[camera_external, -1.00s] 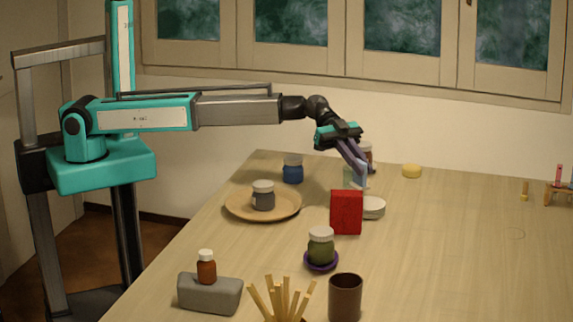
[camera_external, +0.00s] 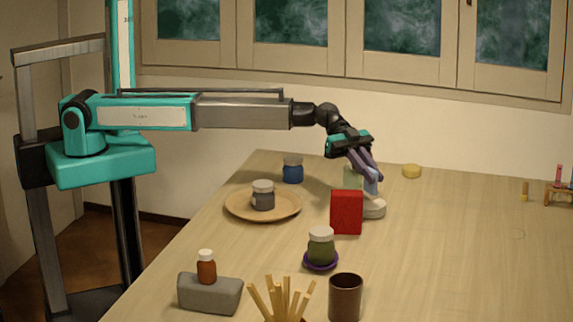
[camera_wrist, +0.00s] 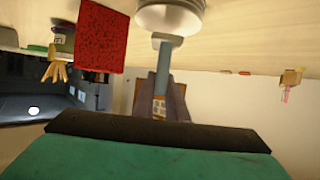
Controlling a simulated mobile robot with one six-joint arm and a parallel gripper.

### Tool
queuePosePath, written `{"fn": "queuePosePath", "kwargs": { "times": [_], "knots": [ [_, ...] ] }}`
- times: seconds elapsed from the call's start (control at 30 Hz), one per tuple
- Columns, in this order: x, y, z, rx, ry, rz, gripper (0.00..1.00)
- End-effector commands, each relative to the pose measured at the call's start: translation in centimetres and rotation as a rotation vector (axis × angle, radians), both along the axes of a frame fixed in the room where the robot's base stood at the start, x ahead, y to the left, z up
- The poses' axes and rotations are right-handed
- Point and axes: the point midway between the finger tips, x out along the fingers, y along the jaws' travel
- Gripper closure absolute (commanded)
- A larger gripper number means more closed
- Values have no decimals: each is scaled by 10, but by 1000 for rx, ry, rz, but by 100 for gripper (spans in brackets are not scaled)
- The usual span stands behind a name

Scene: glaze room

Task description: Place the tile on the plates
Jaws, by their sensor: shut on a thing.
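My gripper (camera_external: 369,174) is shut on the tile (camera_external: 371,184), a small light-blue piece, and holds it near the white plates (camera_external: 374,208). The plates form a low round stack, partly hidden behind a red block. In the wrist view, the blue-grey tile (camera_wrist: 162,66) stands out between the fingers of my gripper (camera_wrist: 161,88), and its end is close to the plates (camera_wrist: 170,16). I cannot tell whether the tile touches them.
The red block (camera_external: 346,212) stands upright close in front of the plates. A pale green thing (camera_external: 352,177) is behind, partly hidden. A green jar (camera_external: 321,243) stands nearer, and a wooden plate (camera_external: 236,207) with a grey jar lies left. The table's right side is mostly clear.

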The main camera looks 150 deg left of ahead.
Motion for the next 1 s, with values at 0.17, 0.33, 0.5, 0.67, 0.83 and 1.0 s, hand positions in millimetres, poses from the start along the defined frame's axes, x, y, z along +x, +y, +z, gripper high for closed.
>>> {"fn": "queuePosePath", "kwargs": {
  "times": [0.17,0.33,0.5,0.67,0.83,1.0],
  "knots": [
    [0,0,-13,-2,0,0,100],
    [0,0,-18,-1,-1,-1,100],
    [0,0,-18,-1,-1,-1,100],
    [0,0,-20,-1,-1,-1,100],
    [0,0,-21,-1,0,-1,83],
    [0,0,-21,-1,0,-1,69]
  ]
}}
